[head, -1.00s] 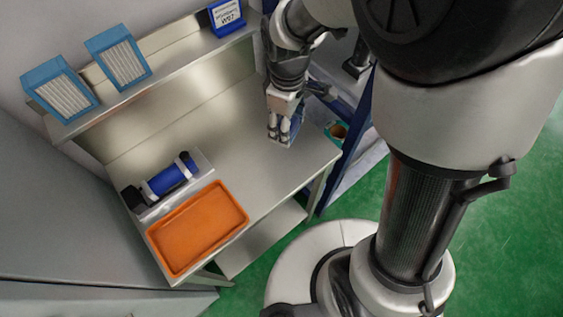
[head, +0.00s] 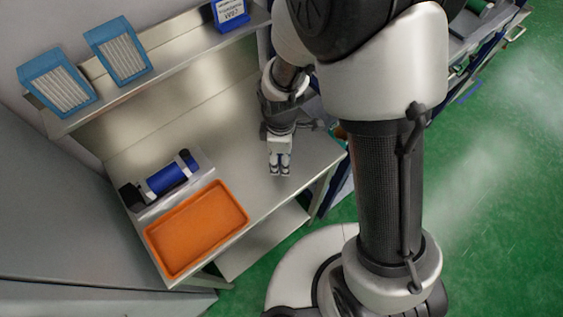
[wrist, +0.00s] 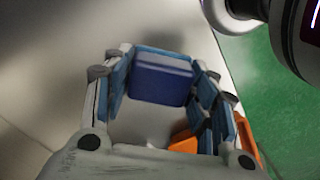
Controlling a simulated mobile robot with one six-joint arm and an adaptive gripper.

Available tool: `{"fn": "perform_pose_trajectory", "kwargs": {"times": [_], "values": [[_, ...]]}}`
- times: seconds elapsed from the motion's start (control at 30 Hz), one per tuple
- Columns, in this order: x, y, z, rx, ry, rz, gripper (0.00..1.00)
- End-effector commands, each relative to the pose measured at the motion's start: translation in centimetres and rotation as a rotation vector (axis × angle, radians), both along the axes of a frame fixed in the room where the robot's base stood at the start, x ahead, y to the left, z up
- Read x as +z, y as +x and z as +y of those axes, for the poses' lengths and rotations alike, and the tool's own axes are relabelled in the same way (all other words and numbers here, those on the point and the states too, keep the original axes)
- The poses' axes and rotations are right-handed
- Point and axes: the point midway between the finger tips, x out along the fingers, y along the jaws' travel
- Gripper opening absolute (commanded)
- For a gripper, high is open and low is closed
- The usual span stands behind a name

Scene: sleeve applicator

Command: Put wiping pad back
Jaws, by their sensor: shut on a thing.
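My gripper (head: 279,170) hangs over the right part of the steel table, pointing down. In the wrist view the fingers of my gripper (wrist: 163,75) are spread around a blue pad with a paler top edge (wrist: 161,80), which sits between the fingertips. I take this blue block as the wiping pad; it is held. In the head view the pad is hidden or too small to make out. I cannot tell how high it is above the table.
An orange tray (head: 197,228) lies at the table's front left. A blue and black cylindrical device (head: 165,180) stands behind it. Two blue boxes (head: 55,83) (head: 118,52) and a blue sign (head: 229,12) are on the shelf (head: 170,57). The table's middle (head: 225,150) is clear.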

Motion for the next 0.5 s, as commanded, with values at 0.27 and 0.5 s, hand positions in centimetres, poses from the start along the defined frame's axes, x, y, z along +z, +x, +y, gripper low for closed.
{"fn": "perform_pose_trajectory", "kwargs": {"times": [0.27, 0.5], "values": [[-3.1, -0.1, 0.0, -0.001, -0.001, 0.003, 0.3], [-4.4, 0.0, 0.0, -0.001, 0.001, -0.001, 0.3]]}}
